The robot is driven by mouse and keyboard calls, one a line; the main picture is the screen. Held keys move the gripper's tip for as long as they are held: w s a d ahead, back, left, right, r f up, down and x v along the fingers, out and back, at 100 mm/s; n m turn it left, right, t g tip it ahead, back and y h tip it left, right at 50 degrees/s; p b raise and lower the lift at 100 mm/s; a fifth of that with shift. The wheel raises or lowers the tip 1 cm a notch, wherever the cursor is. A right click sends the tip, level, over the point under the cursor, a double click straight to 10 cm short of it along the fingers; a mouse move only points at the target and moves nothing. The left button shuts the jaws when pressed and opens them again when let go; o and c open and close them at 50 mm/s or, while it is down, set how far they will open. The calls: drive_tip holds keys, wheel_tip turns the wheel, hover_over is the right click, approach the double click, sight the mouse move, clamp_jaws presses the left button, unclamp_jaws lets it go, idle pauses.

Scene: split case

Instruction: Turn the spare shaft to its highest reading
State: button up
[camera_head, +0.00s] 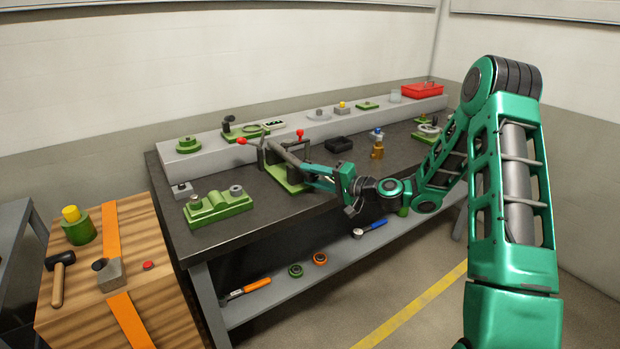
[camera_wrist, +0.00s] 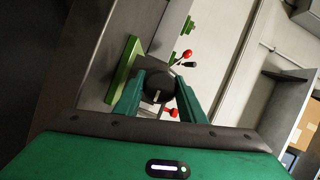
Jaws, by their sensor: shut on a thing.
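The spare shaft (camera_head: 284,153) is a grey bar lying in a fixture with a green base (camera_head: 283,178) on the bench. My gripper (camera_head: 308,170) reaches it from the right. In the wrist view, my gripper's two green fingers (camera_wrist: 157,92) are shut on the shaft's dark round end (camera_wrist: 154,82), one on each side. A pale line marks that end face. Red ball knobs (camera_head: 300,134) stand by the fixture; one also shows in the wrist view (camera_wrist: 187,54). A small pale panel with dark spots (camera_head: 274,123) lies behind on the ledge; I cannot read it.
A green casing half (camera_head: 218,207) sits at the bench's front left. A black tray (camera_head: 339,144) and a brass part (camera_head: 377,152) stand right of the fixture. A red bin (camera_head: 422,90) is at the back right. The dark bench top in front of the ledge is partly clear.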

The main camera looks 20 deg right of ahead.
drive_tip(key=o, duration=1)
drive_tip(key=shift+d+f, duration=0.1)
drive_tip(key=shift+o, duration=0.2)
drive_tip(key=v, duration=1)
drive_tip(key=shift+s+d, duration=0.2)
drive_tip(key=shift+d, duration=0.05)
